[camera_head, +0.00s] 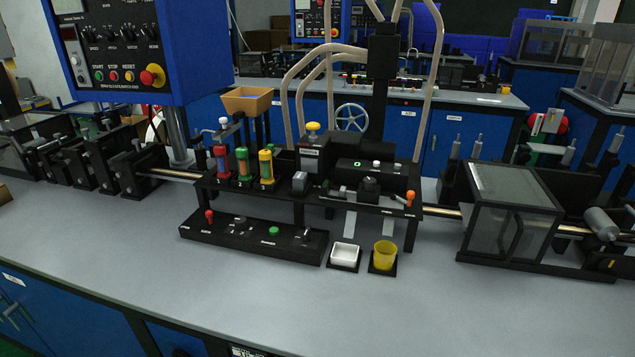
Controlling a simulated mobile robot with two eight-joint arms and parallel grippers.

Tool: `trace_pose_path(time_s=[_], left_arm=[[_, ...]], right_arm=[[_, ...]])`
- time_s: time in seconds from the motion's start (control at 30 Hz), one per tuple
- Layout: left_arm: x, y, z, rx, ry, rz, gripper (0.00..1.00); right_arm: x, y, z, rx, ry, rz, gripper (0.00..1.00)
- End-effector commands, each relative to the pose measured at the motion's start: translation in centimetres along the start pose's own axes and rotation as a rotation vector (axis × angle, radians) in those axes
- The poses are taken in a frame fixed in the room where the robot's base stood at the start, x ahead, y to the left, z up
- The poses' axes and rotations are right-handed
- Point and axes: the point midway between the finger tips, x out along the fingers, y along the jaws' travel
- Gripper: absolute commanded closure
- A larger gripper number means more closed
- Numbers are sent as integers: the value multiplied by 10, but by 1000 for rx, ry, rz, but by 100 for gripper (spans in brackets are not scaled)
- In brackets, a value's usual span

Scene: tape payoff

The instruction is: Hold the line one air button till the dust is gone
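A low black control box (250,243) stands at the front of the machine on the grey bench. It carries a green button (273,231), a red-knobbed lever (209,216) and small switches. Its labels are too small to read, so I cannot tell which control is the line one air button. Behind it, on a black raised deck, stand a red cylinder (221,160), a green one (242,163) and a yellow one (265,166), marked 1, 2 and 3. No dust can be made out. Neither of my grippers is in view.
A white cup (345,255) and a yellow cup (384,256) stand right of the box. A clear-sided guard (511,215) is at the right. A blue control cabinet (125,50) rises at the upper left. The front of the bench (200,290) is clear.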

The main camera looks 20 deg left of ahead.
Motion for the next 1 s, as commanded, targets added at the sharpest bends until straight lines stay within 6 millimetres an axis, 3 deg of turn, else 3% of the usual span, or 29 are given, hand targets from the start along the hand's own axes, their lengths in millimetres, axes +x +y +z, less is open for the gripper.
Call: trace_pose_path(time_s=[0.1, 0.37, 1.0], left_arm=[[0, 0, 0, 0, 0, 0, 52], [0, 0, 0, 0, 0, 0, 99], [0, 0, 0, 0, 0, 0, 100]], right_arm=[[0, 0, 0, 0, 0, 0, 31], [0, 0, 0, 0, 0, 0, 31], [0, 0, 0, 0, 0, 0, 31]])
